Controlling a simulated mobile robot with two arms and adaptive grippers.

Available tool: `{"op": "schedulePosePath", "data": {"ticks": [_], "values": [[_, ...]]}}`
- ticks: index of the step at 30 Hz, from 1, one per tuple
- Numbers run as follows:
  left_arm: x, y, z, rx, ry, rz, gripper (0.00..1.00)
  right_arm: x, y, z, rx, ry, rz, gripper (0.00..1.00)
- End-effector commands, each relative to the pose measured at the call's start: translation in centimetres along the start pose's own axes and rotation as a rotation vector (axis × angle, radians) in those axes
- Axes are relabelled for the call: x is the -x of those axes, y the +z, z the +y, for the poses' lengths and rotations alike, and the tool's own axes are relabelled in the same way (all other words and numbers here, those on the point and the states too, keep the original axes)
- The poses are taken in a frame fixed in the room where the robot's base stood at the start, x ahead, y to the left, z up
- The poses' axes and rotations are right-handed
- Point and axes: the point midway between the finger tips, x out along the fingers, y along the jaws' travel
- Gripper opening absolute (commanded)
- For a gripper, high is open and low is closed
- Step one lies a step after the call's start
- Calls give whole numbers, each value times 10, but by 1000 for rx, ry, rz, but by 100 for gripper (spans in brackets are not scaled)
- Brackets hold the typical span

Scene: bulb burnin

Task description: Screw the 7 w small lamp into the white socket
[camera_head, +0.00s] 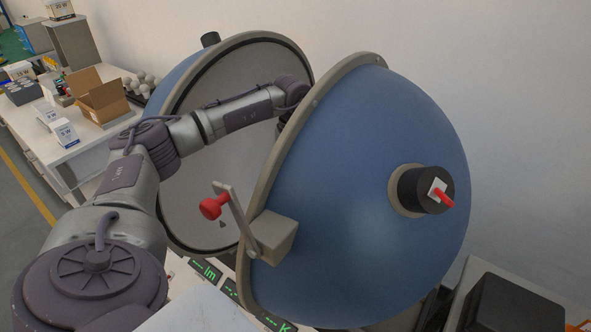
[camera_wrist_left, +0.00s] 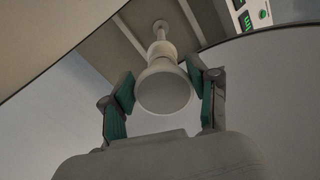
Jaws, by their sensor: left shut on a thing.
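In the left wrist view a white lamp with a round, wide end (camera_wrist_left: 164,94) sits between the green-padded fingers of my left gripper (camera_wrist_left: 161,78), which is shut on it. The lamp's narrow end points away from the wrist camera. It lines up with a pale upright fitting (camera_wrist_left: 160,28), apparently the white socket. I cannot tell whether the threads are engaged. In the head view my left arm reaches between the two halves of a blue sphere; the gripper, lamp and socket are hidden behind the right half. My right gripper is not in view.
The blue hemisphere (camera_head: 350,190) stands open beside the other half's pale rim (camera_head: 180,95). A red-knobbed latch (camera_head: 212,207) sticks out at its edge. Green displays (camera_head: 205,270) lie below. A bench (camera_head: 85,150) at left holds cartons (camera_head: 103,100) and several bulbs.

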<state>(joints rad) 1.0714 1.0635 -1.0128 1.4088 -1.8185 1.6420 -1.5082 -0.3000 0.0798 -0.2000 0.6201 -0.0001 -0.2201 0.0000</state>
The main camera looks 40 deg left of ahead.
Motion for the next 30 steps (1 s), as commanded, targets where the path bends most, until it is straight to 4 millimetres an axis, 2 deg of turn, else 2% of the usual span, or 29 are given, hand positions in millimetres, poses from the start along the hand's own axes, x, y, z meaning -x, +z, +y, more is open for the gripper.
{"op": "schedulePosePath", "data": {"ticks": [12, 16, 23, 24, 27, 30], "values": [[-2, -3, -10, -703, -6, 7, 25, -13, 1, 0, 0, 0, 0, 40], [-1, -2, -11, -801, -7, 6, 25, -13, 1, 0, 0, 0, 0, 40], [-1, -1, -11, -813, -6, 3, 25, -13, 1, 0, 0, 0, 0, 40], [-1, -1, -11, -813, -6, 3, 66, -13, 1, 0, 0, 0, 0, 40], [-1, -1, -10, -813, -5, 3, 79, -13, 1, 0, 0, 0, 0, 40], [0, -1, -10, -813, -3, 3, 79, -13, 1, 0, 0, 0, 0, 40]]}}
